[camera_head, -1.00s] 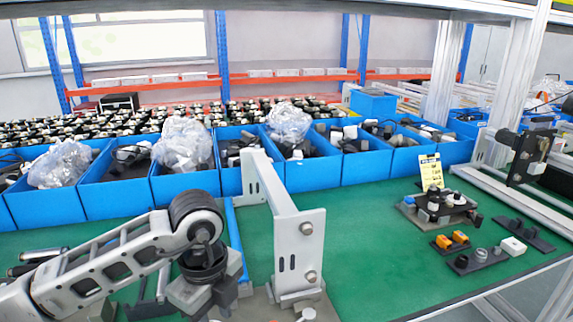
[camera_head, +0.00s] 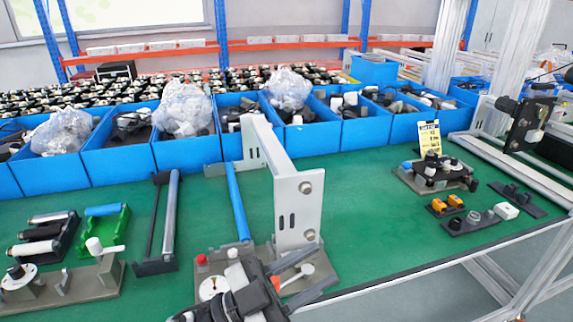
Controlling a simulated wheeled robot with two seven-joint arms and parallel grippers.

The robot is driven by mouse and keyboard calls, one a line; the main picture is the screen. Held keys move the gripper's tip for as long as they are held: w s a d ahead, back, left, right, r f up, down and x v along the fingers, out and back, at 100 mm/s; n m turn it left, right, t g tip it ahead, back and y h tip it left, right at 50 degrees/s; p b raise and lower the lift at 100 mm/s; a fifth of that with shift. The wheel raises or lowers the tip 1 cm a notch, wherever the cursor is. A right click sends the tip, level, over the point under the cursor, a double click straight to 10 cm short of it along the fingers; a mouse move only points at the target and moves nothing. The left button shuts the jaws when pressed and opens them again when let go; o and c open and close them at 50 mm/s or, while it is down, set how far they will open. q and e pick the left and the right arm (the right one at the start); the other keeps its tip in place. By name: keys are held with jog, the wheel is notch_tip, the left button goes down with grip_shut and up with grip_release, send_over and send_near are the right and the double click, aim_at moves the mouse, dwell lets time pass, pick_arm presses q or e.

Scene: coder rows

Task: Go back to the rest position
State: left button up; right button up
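My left gripper (camera_head: 321,267) is at the bottom centre of the head view, seen from behind and above. Its dark body covers the front of a grey base with a tall pale bracket (camera_head: 298,205). Its two grey fingers point right and are spread apart, with a small orange-red part near their root. I see nothing held between them. A white-knobbed lever on the base shows close to the fingers; I cannot tell whether they touch. My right gripper is not in view.
A green table (camera_head: 375,225) has clear room right of the bracket. Small fixtures stand at left and right, including a part with a yellow card (camera_head: 429,137). Blue bins (camera_head: 115,168) line the back. A dial (camera_head: 213,287) and red button (camera_head: 201,260) sit beside my gripper.

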pick_arm(q)
jog(key=w+a+f+n+t+y, duration=0.2)
jog(key=a+f+n+t+y, duration=0.6)
jog(key=a+f+n+y, duration=0.55)
jog(key=s+a+f+n+g+y, duration=0.1)
jog(key=s+a+f+g+y, duration=0.1)
jog(key=s+f, duration=0.3)
jog(key=s+a+f+n+g+y, duration=0.1)
jog(key=s+a+f+g+y, duration=0.2)
jog(key=s+f, duration=0.3)
notch_tip(320, 180, down, 5)
jog(key=shift+a+r+g, duration=0.1)
jog(key=shift+a+g, duration=0.05)
jog(key=shift+g, duration=0.15)
